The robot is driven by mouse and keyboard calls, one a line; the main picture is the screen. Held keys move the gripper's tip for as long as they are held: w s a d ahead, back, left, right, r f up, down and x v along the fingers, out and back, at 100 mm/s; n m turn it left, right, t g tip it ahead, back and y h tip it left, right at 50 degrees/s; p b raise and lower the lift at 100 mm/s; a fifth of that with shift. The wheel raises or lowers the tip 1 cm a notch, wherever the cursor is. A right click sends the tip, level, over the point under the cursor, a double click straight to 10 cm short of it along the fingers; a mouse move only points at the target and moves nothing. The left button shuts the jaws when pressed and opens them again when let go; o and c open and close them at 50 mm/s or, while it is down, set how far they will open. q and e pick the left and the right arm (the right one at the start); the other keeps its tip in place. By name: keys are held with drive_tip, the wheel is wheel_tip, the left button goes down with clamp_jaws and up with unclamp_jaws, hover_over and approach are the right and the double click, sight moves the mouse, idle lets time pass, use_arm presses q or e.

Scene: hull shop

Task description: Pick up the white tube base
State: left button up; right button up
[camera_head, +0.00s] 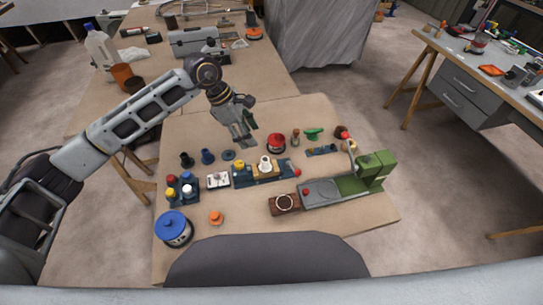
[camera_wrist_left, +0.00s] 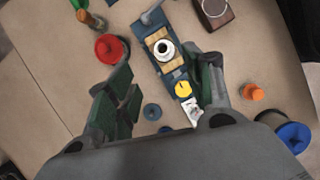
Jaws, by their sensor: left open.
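A white round piece with a dark opening, which looks like the white tube base (camera_head: 265,163), stands upright on a long blue holder (camera_head: 262,178) with wooden blocks, mid-table. In the left wrist view the white tube base (camera_wrist_left: 164,49) and the blue holder (camera_wrist_left: 171,65) show between the finger directions. A yellow piece (camera_head: 240,165) stands on the same holder. My left gripper (camera_head: 246,139) is open and empty above the table, behind the holder in the head view. Its fingers spread wide in the left wrist view (camera_wrist_left: 166,75). My right gripper is not in view.
A red-topped pot (camera_head: 276,141) stands behind the holder. A green and grey machine (camera_head: 340,187) is at the right. A blue-lidded pot (camera_head: 173,229), an orange piece (camera_head: 216,217) and a rack of coloured knobs (camera_head: 183,191) are at the left front.

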use_arm(q)
hover_over(265, 159)
drive_tip(key=a, duration=0.2)
drive_tip(key=f, duration=0.5)
drive_tip(key=f+p, duration=0.1)
drive_tip(key=f, duration=0.1)
drive_tip(key=shift+s+d+f, duration=0.25)
drive_tip(key=shift+f, duration=0.1)
drive_tip(key=shift+s+d+f, duration=0.1)
drive_tip(key=shift+f, duration=0.45)
drive_tip(key=p+x, duration=0.1)
drive_tip(key=x, duration=0.2)
drive_tip(key=shift+s+f, duration=0.15)
drive_tip(key=shift+f, duration=0.1)
drive_tip(key=shift+d+f, duration=0.1)
drive_tip(key=shift+f, duration=0.25)
drive_tip(key=c, duration=1.1)
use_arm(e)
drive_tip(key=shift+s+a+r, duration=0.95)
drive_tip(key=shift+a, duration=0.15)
